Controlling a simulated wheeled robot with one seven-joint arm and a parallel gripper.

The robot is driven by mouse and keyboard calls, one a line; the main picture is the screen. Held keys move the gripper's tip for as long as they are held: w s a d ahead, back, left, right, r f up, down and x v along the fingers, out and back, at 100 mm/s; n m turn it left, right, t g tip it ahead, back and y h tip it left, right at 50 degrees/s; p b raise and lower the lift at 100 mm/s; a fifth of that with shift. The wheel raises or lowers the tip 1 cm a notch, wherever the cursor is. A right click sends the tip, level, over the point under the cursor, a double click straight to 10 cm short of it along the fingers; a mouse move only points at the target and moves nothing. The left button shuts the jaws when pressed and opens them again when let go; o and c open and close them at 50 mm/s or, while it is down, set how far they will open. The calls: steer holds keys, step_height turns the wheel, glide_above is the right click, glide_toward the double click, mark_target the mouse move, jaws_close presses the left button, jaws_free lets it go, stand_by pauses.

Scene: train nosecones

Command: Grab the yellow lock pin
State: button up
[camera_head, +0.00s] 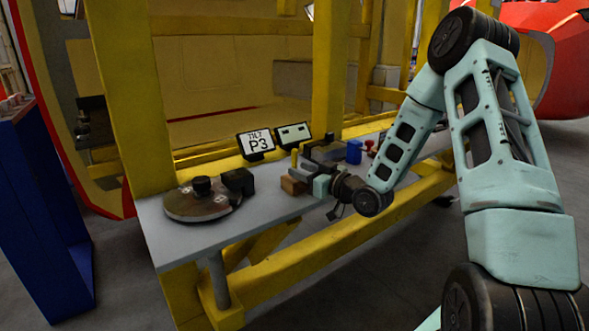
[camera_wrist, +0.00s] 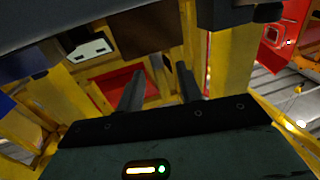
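A small yellow upright piece (camera_head: 294,158), which looks like the yellow lock pin, stands on the grey bench (camera_head: 165,235) in front of the two displays. My gripper (camera_head: 301,170) is low over the bench, close beside this piece. It is small there, and I cannot tell whether it touches it. In the wrist view my gripper (camera_wrist: 159,70) shows two dark fingers apart, with no clear object held between them. Yellow surfaces show behind the fingers, and I cannot pick out the pin among them.
A brown block (camera_head: 293,185) lies right by my gripper; a brown block also shows in the wrist view (camera_wrist: 150,32). A round metal disc (camera_head: 196,203), a P3 display (camera_head: 257,144), a second display (camera_head: 294,134) and a blue block (camera_head: 354,151) are on the bench. Yellow posts (camera_head: 135,100) rise behind.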

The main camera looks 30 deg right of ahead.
mark_target(295, 166)
steer(key=x, duration=0.3)
steer(key=shift+w+r, duration=0.1)
steer(key=shift+w, duration=0.15)
jaws_close()
